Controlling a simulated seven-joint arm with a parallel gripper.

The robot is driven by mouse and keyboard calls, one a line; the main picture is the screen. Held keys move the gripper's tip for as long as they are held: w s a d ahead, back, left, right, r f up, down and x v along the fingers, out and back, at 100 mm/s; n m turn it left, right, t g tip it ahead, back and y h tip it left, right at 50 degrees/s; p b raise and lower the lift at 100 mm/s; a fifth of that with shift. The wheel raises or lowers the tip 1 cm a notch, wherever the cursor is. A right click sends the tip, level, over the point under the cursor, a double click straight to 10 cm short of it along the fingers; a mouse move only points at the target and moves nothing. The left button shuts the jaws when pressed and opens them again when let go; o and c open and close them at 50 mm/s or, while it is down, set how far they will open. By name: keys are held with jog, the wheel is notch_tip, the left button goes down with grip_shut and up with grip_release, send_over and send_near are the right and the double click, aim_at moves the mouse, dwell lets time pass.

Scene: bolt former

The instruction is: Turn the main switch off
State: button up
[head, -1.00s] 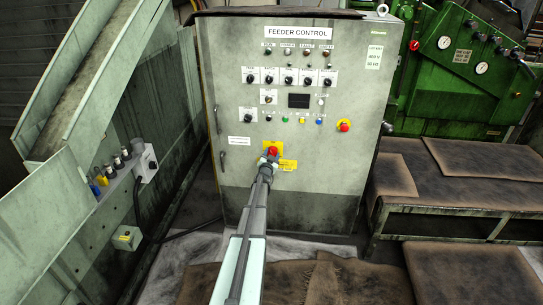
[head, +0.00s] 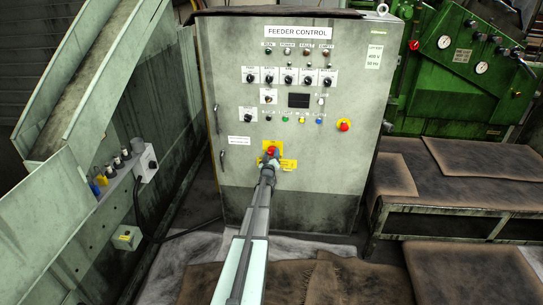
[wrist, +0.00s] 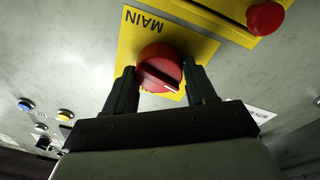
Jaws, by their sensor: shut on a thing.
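The main switch is a red round knob (wrist: 160,68) with a raised grip bar and a white pointer line, on a yellow plate marked MAIN (wrist: 134,17). In the wrist view the bar and line slant across the knob. In the head view the knob (head: 271,150) shows as a small red spot low on the panel, partly hidden by my gripper (head: 269,160). My gripper (wrist: 162,88) is shut on the knob, with one dark finger on each side of it in the wrist view.
The feeder control cabinet (head: 235,165) bears rows of knobs, lamps and buttons above the switch. A red stop button (head: 344,125) sits to the upper right. Another red button (wrist: 265,17) shows near the knob in the wrist view. A conveyor (head: 85,85) stands left, a low table (head: 460,205) right.

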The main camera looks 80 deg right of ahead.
jog(key=shift+n+t, duration=0.3)
jog(key=shift+n, duration=1.4)
jog(key=o, duration=1)
jog(key=shift+o, duration=0.2)
jog(key=shift+a, duration=0.15)
jog(key=a+f, duration=0.1)
jog(key=a, duration=1.2)
jog(key=shift+a+f, duration=0.25)
